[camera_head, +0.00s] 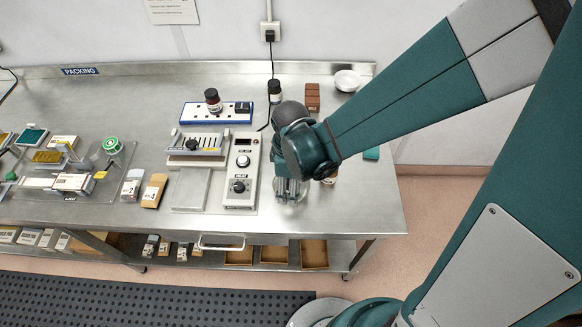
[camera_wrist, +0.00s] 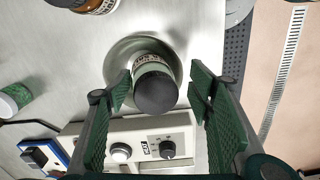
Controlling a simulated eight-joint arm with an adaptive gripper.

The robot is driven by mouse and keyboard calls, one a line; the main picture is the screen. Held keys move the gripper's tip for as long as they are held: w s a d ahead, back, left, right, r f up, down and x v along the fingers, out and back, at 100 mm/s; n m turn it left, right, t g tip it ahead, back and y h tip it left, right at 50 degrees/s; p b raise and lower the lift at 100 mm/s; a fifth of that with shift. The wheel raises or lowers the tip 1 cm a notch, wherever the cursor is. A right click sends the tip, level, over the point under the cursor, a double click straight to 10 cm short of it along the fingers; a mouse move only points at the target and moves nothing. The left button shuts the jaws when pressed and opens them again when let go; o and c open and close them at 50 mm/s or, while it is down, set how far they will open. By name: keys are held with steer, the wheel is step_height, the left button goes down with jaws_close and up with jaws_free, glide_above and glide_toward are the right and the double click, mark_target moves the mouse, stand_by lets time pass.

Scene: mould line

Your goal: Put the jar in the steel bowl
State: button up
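In the wrist view, a jar (camera_wrist: 155,88) with a dark lid and a pale printed label stands within the round steel bowl (camera_wrist: 121,54). My gripper (camera_wrist: 161,90) is open, with one finger on either side of the jar. Narrow gaps show between the jar and both fingers. In the head view, my gripper (camera_head: 290,194) points down near the front of the steel bench, right of the grey control unit. It and the arm hide the jar and most of the bowl there.
The control unit with knobs (camera_head: 240,170) stands close beside the bowl. A brown jar (camera_wrist: 92,4) is on the bowl's other side. The bench's right end is fairly clear.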

steer(key=shift+r, duration=0.25)
steer(key=shift+r+p, duration=0.45)
steer(key=shift+p, duration=0.25)
step_height(320, 180, up, 12)
steer(key=shift+p, duration=0.3)
stand_by(0.3)
stand_by(0.8)
steer(key=s+d+r+m+t, duration=0.1)
steer(key=d+r+m+t, duration=0.1)
steer(key=d+r+m, duration=0.2)
steer(key=s+d+r+m+t, duration=0.1)
steer(key=d+r+m, duration=0.4)
steer(key=d, duration=0.6)
steer(key=s+d+r+m+t, duration=0.1)
steer(key=d+r+m+t, duration=0.3)
steer(key=d+m, duration=0.3)
steer(key=shift+d+r, duration=0.45)
steer(key=shift+d, duration=0.1)
